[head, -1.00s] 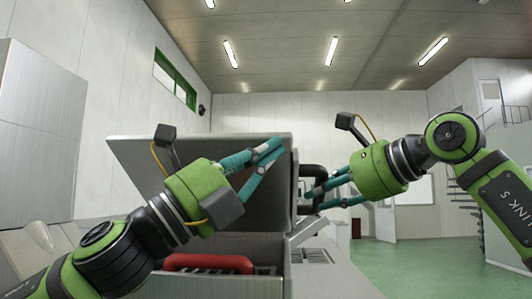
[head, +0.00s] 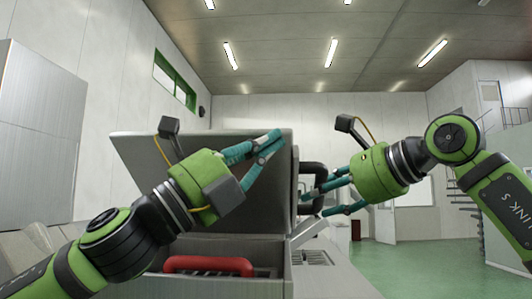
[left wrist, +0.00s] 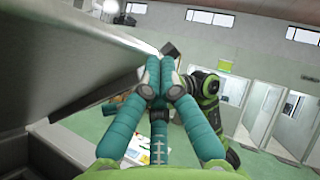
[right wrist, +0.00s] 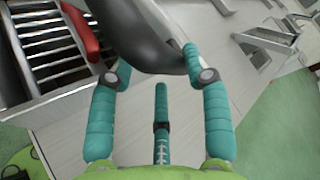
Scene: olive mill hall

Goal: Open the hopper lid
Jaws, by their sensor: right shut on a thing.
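The grey hopper lid (head: 150,160) stands raised and tilted over the hopper body (head: 215,287) in the head view. It also fills the upper left of the left wrist view (left wrist: 65,60). My left gripper (head: 278,137) is by the lid's upper right edge, its fingers together with nothing seen between them (left wrist: 161,60). My right gripper (head: 312,203) is at the lid's right side. Its fingers (right wrist: 150,65) are shut on a dark curved bar (right wrist: 135,35), which shows as a dark loop in the head view (head: 318,169). How the bar joins the lid is hidden.
A red bar (head: 208,264) lies over the metal grille (right wrist: 45,45) in the hopper opening under the lid. A tall metal cabinet (head: 40,150) stands at the left. Green floor (head: 385,258) is clear at the right.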

